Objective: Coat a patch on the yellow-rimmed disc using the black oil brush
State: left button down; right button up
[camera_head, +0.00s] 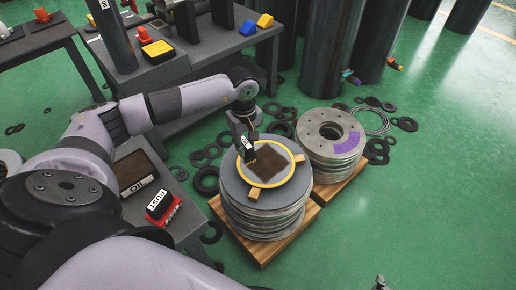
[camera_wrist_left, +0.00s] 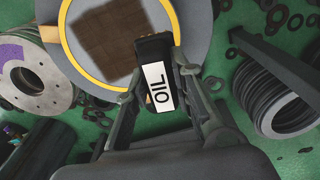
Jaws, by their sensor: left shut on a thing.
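The yellow-rimmed disc (camera_head: 264,186) lies flat on top of a stack of grey flanged discs. It also shows at the top of the left wrist view (camera_wrist_left: 70,55). A dark brown square patch (camera_head: 274,165) covers much of its middle. My left gripper (camera_head: 246,138) is shut on the black oil brush (camera_head: 247,151), whose white label reads OIL in the left wrist view (camera_wrist_left: 158,86). The brush is over the patch's upper left edge. Its lower end is hidden in the wrist view, and I cannot tell whether it touches the disc.
A tray marked OIL (camera_head: 142,168) and a red brush marked RUST (camera_head: 163,207) stand on a bench at left. A second stack of discs with a purple patch (camera_head: 349,142) stands close by. Black rings (camera_head: 205,180) litter the floor.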

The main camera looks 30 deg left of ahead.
pick_arm(q)
jog(key=shift+r+p, duration=0.35)
jog(key=shift+r, duration=0.25)
jog(key=shift+r+p, duration=0.35)
jog(key=shift+r, duration=0.2)
pick_arm(e)
jog(key=s+d+f+g+h, duration=0.1)
jog(key=s+d+f+g, duration=0.1)
jog(key=s, duration=0.5)
jog(key=shift+s+g, duration=0.2)
jog(key=shift+g, duration=0.7)
